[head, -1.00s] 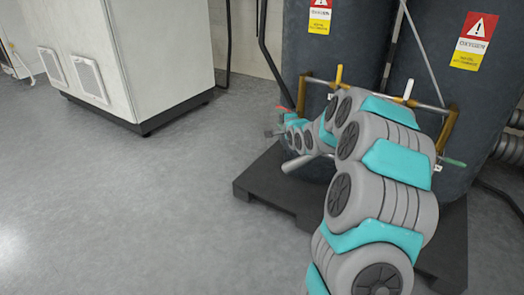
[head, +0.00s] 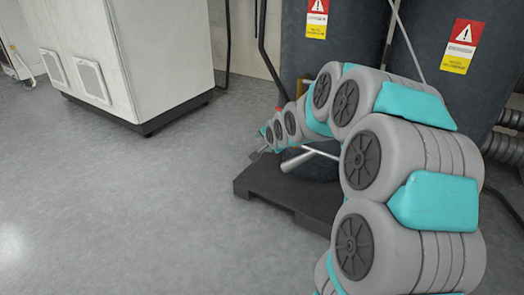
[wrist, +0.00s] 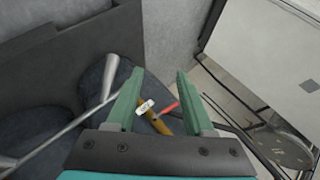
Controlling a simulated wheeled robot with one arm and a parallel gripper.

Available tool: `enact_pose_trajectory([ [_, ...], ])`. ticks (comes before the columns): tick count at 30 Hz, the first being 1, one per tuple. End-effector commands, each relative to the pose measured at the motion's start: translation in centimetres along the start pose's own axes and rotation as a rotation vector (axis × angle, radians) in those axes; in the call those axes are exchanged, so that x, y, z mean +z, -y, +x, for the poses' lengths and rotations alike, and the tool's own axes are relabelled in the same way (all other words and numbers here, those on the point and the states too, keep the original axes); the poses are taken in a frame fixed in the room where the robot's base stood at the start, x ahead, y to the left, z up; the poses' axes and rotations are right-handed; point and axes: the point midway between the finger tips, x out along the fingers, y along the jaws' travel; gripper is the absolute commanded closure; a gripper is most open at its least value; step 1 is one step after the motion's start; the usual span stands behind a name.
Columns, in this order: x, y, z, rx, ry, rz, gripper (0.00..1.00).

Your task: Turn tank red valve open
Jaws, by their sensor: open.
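The red valve handle (wrist: 167,107) shows in the wrist view as a small red lever beside a brass pipe (wrist: 160,125) with a pale fitting. It appears between the fingers in the picture but beyond them, and nothing is gripped. My gripper (wrist: 159,78) has two green fingers spread apart and empty. In the head view my gripper (head: 258,153) is at the end of my arm, low at the left side of the tanks. The dark tanks (head: 360,30) carry warning labels.
A dark pallet base (head: 270,196) lies under the tanks. A white cabinet (head: 165,60) stands at the left. The grey floor (head: 110,220) between is clear.

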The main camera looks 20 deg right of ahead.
Motion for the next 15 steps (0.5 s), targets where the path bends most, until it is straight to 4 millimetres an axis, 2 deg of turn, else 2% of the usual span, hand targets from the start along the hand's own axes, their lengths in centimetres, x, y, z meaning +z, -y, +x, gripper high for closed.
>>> enact_pose_trajectory([
  [6, 1.7, -0.7, -1.9, 0.058, 0.037, -0.076, 0.47],
  [15, 2.5, -1.2, -2.9, 0.087, 0.056, -0.117, 0.47],
])
